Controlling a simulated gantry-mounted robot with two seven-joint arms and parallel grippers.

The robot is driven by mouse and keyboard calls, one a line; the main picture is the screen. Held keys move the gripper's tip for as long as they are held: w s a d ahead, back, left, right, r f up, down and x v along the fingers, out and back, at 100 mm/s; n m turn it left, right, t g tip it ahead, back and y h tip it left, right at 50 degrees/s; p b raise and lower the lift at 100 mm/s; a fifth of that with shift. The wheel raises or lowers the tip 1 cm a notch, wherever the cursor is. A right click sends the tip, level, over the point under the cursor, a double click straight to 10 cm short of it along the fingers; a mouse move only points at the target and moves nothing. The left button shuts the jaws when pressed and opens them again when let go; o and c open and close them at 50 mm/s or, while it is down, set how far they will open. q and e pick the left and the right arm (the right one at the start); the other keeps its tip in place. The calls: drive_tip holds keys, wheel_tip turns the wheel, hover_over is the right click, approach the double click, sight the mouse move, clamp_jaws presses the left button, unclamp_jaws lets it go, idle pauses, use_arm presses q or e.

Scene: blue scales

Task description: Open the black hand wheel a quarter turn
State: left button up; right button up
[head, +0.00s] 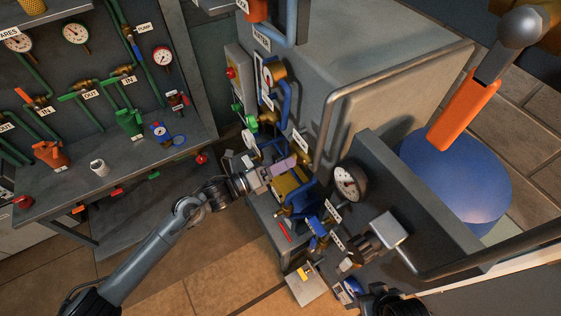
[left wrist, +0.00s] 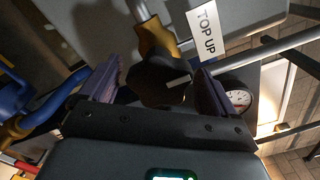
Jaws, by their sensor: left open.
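The black hand wheel (left wrist: 163,80) shows in the left wrist view, with a white mark on its front and a brass valve neck (left wrist: 155,38) behind it. My left gripper (left wrist: 157,88) is open, with one purple finger on each side of the wheel. I cannot tell whether the fingers touch it. In the head view my left gripper (head: 277,172) is at the middle pipework, and the wheel is hidden there or too small to pick out. Something dark at the lower right of the head view seems to be my right arm; its fingers cannot be made out.
A TOP UP label (left wrist: 207,32) is close to the wheel. A round gauge (left wrist: 238,98) stands to its right, and blue pipework (left wrist: 38,105) to its left. In the head view a grey cabinet (head: 395,75) stands behind. A bench (head: 125,178) with valves is at left.

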use_arm(q)
drive_tip(key=shift+w+d, duration=0.1)
drive_tip(key=c, duration=1)
drive_tip(key=shift+o, duration=0.2)
